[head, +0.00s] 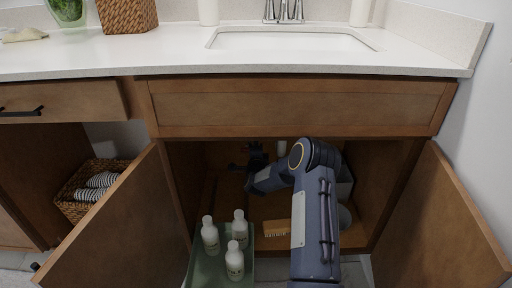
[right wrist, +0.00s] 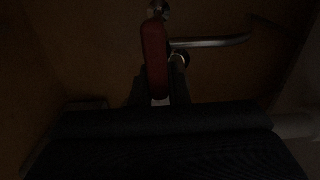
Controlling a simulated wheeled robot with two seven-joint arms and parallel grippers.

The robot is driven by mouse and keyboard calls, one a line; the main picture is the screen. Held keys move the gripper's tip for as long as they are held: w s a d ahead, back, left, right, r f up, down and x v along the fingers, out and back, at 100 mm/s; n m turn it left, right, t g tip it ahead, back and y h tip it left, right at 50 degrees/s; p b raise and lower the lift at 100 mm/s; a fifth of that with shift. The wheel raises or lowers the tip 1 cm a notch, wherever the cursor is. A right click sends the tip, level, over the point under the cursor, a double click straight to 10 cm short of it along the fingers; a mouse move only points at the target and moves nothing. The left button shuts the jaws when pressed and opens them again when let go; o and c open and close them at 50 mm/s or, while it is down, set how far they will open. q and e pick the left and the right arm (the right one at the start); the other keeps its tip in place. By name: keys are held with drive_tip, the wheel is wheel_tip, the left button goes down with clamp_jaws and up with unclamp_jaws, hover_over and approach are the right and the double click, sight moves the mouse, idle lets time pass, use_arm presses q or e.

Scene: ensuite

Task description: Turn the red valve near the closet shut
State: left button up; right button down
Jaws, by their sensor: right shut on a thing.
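The red valve handle (right wrist: 154,58) shows in the right wrist view as a long lever, pointing from a round metal fitting at the top down toward my gripper. A metal pipe (right wrist: 212,42) runs from beside it to the right and bends. My right gripper (right wrist: 159,92) is shut on the lower end of the handle; the picture is dark there. In the head view my right arm reaches into the open sink cabinet, with the dark right gripper (head: 240,168) near its back. I cannot make out the red handle in the head view. My left gripper is not in view.
Open cabinet doors stand left (head: 118,228) and right (head: 435,225). White bottles (head: 235,262) stand on a green tray (head: 206,270) in front of the cabinet. A wooden brush (head: 277,228) lies beside my arm.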

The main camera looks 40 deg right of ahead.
drive_tip(key=shift+f, duration=0.15)
idle(0.4)
drive_tip(key=c, duration=1.4)
unclamp_jaws()
drive_tip(key=shift+s, duration=0.1)
drive_tip(key=shift+s+a, duration=0.2)
drive_tip(key=shift+a, duration=0.05)
drive_tip(key=p+v, duration=0.2)
drive_tip(key=v, duration=0.5)
drive_tip(key=shift+p, duration=0.35)
